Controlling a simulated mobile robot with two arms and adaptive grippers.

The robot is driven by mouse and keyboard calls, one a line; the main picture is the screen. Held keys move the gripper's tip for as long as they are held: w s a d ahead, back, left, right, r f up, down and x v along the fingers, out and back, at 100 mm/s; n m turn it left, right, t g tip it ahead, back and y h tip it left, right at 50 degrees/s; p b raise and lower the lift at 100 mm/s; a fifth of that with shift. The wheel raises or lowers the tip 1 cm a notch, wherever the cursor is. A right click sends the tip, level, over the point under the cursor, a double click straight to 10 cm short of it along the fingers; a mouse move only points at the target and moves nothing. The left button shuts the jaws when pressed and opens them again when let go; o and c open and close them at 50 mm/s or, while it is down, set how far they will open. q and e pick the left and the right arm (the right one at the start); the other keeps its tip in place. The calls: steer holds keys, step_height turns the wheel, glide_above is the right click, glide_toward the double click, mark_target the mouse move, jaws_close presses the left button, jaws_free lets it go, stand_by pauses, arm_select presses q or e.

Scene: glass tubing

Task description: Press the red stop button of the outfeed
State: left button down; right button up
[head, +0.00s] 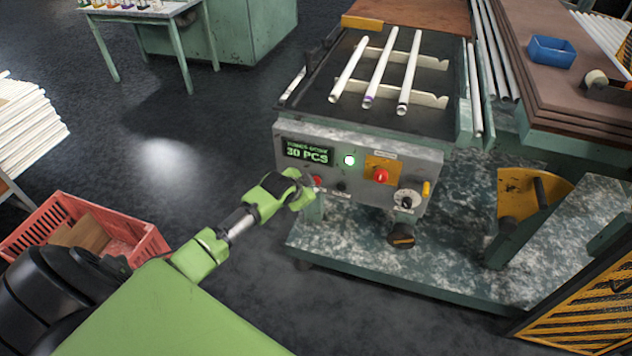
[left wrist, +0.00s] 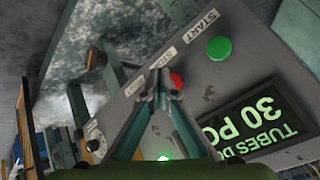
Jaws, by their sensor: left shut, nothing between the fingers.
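The outfeed's grey control panel (head: 290,134) faces me in the head view. A small red button (head: 317,182) sits low on its left part, right by my left gripper (head: 306,192). In the left wrist view this red button (left wrist: 177,80) shows just beyond the fingertips (left wrist: 162,78), partly covered by them, under a small label that seems to read STOP. The fingers are shut with nothing between them. I cannot tell whether they touch the button. A green START button (left wrist: 219,48) is beside it. My right gripper is not in view.
A larger red button (head: 381,176) on a yellow plate, a lit green lamp (head: 349,160), a knob (head: 408,198) and a display (head: 307,153) reading 30 PCS share the panel. White tubes (head: 380,68) lie above. A red crate (head: 148,246) stands on the floor at left.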

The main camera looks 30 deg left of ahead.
arm_select(q)
steer(key=shift+w, duration=0.1)
stand_by(0.4)
steer(key=shift+w+a, duration=0.1)
steer(key=shift+w, duration=0.25)
steer(key=shift+w+a, duration=0.1)
steer(key=shift+w, duration=0.35)
stand_by(0.7)
steer(key=shift+r, duration=0.1)
steer(key=shift+s+d+p, duration=0.2)
steer(key=shift+s+p, duration=0.6)
steer(key=shift+s, duration=0.1)
